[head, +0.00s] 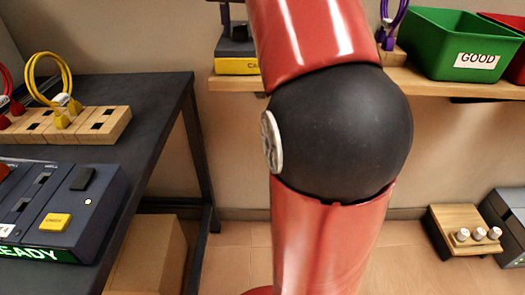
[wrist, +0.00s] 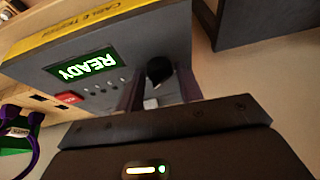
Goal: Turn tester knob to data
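The cable tester is a grey box with a yellow label strip (wrist: 85,17), seen upside down in the wrist view. Its green screen (wrist: 86,66) reads READY. The black tester knob (wrist: 159,71) is on its face, right of the screen in this view. My gripper (wrist: 161,92) is open, with one dark finger on each side of the knob; I cannot tell whether they touch it. The knob's pointer and any position marks are not readable. In the head view my red arm hides the tester's face; only a box with a yellow strip (head: 237,66) shows beside it.
A red button (wrist: 68,98) and small dots lie near the screen. A purple cable (wrist: 33,147) hangs close by. In the head view, a green GOOD bin (head: 430,38) stands on the shelf, and a dark table (head: 150,100) holds another READY device (head: 80,215).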

